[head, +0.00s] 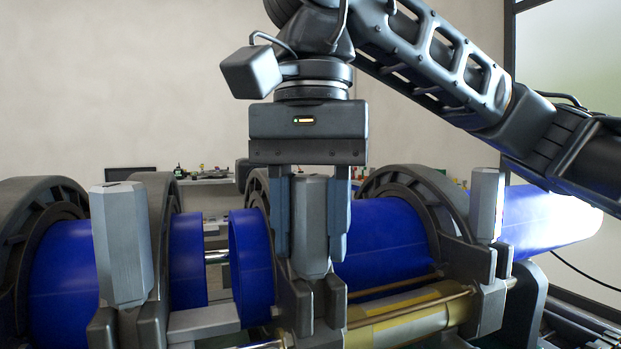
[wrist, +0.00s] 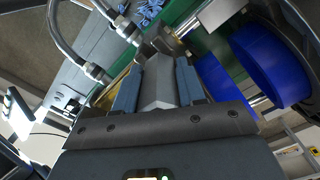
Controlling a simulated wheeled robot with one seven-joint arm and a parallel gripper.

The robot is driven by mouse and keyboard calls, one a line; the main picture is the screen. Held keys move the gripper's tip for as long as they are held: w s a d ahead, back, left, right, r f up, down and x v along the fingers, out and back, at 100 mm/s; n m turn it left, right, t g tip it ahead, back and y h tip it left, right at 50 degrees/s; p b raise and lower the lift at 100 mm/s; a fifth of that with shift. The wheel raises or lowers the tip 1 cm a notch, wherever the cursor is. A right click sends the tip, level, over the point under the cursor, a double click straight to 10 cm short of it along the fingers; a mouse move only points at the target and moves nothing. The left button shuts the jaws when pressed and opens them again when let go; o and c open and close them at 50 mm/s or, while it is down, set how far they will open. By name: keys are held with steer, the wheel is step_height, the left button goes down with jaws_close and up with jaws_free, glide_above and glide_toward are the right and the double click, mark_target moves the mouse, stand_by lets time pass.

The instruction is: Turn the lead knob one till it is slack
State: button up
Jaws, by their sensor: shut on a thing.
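Three grey faceted knobs stand along the front of the pipe clamps in the head view: a left knob (head: 122,245), a middle knob (head: 310,228) and a right knob (head: 486,205). I cannot tell by any marking which is lead knob one. My gripper (head: 311,225) points straight down and is shut on the middle knob, one blue-grey finger on each side. The held knob also shows between the fingers in the wrist view (wrist: 160,85). It stands upright in its clamp bracket, and its lower end is partly hidden by the bracket.
Blue pipes (head: 383,240) run through black clamp rings (head: 405,190), with a gap between the pipe ends left of my gripper. A yellow cylinder (head: 405,312) and thin rods lie low on the right. Hoses (wrist: 75,45) pass close by in the wrist view.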

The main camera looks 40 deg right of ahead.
steer(key=shift+a+n, duration=0.1)
steer(key=shift+n, duration=0.2)
steer(key=n, duration=0.3)
steer(key=shift+b, duration=0.4)
steer(key=o, duration=1.7)
steer(key=shift+s+f, duration=0.1)
steer(key=shift+s, duration=0.05)
